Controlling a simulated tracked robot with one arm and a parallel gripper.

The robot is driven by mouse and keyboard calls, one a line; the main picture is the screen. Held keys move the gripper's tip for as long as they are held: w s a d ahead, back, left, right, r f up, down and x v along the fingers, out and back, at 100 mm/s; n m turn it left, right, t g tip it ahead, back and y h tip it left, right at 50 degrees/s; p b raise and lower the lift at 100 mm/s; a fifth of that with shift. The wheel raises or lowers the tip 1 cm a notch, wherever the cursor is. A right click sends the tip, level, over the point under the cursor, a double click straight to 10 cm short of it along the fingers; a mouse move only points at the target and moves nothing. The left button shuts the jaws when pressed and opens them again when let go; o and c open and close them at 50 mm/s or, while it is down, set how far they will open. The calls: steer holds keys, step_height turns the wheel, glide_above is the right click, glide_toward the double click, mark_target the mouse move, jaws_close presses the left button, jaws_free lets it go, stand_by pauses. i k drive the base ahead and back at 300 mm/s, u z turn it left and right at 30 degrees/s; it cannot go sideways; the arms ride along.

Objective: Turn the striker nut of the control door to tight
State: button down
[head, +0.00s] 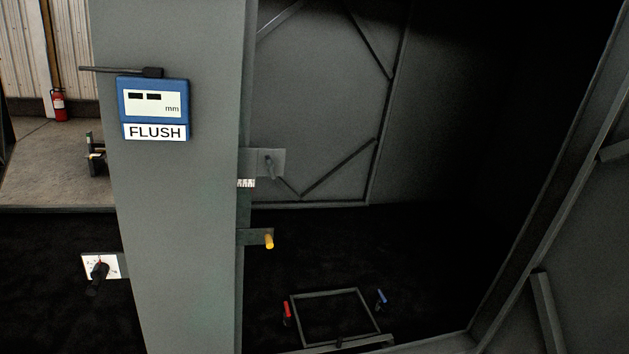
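A grey post (185,230) stands left of centre, beside a dark opening. On its right edge a grey plate (262,162) carries a small grey pin or lever. Below it a dark bracket (252,237) carries a yellow knob-like piece (269,241). I cannot tell which of these is the striker nut, or whether it is tight. A short white scale (246,183) sits between them. A blue gauge (153,101) on the post shows two dashes and "mm", above a FLUSH label (155,132). My gripper is not in view.
A black rotary knob on a white dial plate (112,262) is at lower left. A frame (293,315) with red (287,309) and blue (381,297) handles lies low inside the opening. A braced panel (330,110) stands behind. A fire extinguisher (58,104) is far left.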

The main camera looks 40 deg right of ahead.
mark_target(269, 164)
steer(key=z, duration=0.9)
steer(key=i, duration=0.6)
steer(key=u, duration=0.7)
